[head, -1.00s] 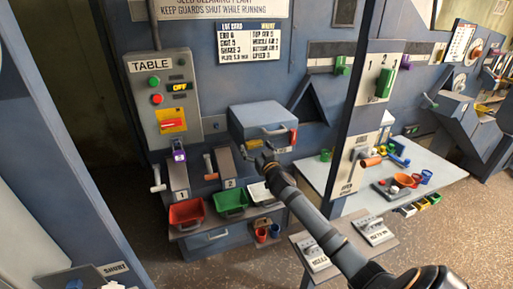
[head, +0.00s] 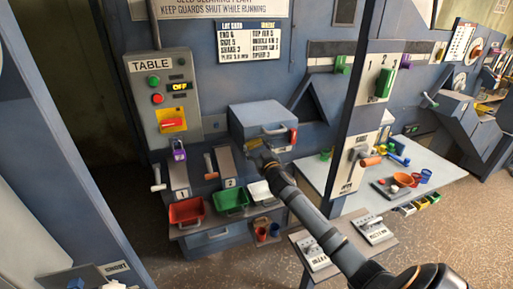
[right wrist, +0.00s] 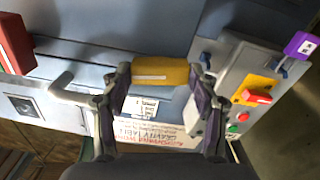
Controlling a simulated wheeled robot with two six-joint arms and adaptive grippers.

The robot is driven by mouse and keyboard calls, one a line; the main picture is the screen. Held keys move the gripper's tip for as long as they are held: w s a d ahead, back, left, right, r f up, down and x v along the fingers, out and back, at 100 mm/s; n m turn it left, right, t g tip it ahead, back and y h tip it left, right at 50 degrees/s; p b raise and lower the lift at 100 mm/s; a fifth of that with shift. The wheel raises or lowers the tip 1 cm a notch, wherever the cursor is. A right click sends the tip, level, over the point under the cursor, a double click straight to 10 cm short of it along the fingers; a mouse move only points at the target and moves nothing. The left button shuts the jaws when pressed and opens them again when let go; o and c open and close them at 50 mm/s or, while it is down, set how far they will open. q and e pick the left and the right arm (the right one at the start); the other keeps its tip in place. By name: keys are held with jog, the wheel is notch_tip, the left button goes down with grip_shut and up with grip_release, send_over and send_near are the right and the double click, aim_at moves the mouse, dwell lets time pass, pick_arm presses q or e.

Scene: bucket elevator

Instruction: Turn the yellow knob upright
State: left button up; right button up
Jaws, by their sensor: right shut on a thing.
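The yellow knob (right wrist: 160,71) is a thick bar with a white line along it, seen between my right fingertips in the right wrist view. Its long side runs across that picture, from one finger to the other. My right gripper (right wrist: 160,82) is shut on it. In the head view my right gripper (head: 262,158) is at the front of the blue-grey housing (head: 262,118), under its grey handle, and mostly hides the knob. My left gripper is in neither view.
The TABLE control box (head: 164,95) with its red switch is left of the housing. A red block (head: 293,135) sits close right of my gripper. Red (head: 186,212) and green (head: 230,201) trays lie below. A blue post (head: 352,125) stands right.

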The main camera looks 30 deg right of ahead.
jog(key=n+p, duration=0.1)
jog(key=n, duration=0.3)
jog(key=shift+r+n, duration=0.1)
jog(key=shift+n, duration=0.2)
jog(key=n+p, duration=0.1)
jog(key=n, duration=0.2)
jog(key=shift+n, duration=0.3)
jog(key=n+p, duration=0.2)
jog(key=n, duration=0.2)
jog(key=shift+n+p, duration=0.5)
jog(key=shift+n, duration=1.1)
jog(key=o, duration=1.1)
jog(key=shift+o, duration=0.2)
